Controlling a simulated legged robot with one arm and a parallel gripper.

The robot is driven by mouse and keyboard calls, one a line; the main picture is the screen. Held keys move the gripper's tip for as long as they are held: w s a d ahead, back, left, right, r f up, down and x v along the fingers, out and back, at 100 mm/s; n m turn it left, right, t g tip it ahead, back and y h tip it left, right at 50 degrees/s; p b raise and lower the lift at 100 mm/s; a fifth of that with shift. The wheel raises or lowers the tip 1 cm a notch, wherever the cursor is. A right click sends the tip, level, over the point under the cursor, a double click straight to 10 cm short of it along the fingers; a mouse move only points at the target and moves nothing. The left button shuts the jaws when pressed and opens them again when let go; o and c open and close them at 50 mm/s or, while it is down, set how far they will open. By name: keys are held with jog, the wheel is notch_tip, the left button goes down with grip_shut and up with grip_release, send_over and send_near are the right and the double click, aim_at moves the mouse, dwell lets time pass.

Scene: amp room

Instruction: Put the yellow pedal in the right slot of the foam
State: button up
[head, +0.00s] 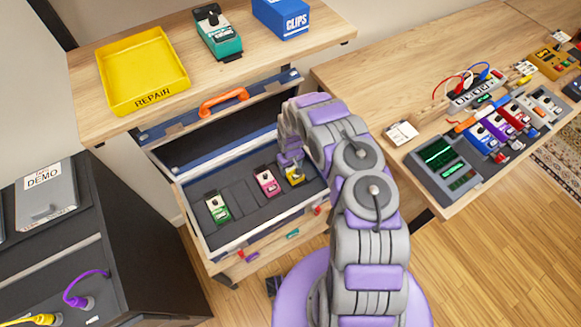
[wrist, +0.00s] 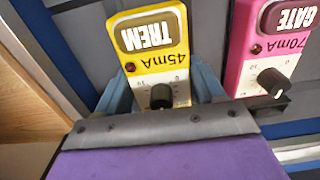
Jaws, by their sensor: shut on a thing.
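Between green and pink are empty recesses. I cannot tell whether the yellow pedal is fully seated.
A yellow REPAIR tray (head: 143,72), teal pedal (head: 218,33) and blue CLIPS box (head: 281,17) stand on the top. A workbench with electronics is at right, a black cabinet (head: 130,235) at left.

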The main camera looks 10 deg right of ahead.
jog(key=shift+s+f, duration=0.6)
jog(key=shift+f, duration=0.1)
dwell(1.1)
jog(key=o, duration=1)
jog(key=shift+s+f, duration=0.1)
jog(key=shift+c, duration=0.3)
jog(key=shift+o, duration=0.4)
jog(key=shift+s, duration=0.15)
jog(key=shift+w+a+r+p, duration=0.1)
jog(key=shift+w+r+p, duration=0.1)
jog(key=shift+r+p, duration=0.55)
jog(key=shift+w+r+p, duration=0.25)
jog(key=shift+r+p, duration=0.1)
jog(key=shift+r, duration=0.35)
jog(key=shift+w+r+p, duration=0.25)
jog(key=shift+r+p, duration=0.1)
jog(key=shift+r, duration=0.35)
jog(key=shift+w+r+p, duration=0.15)
jog(key=shift+r+p, duration=1)
jog(key=shift+r, duration=0.45)
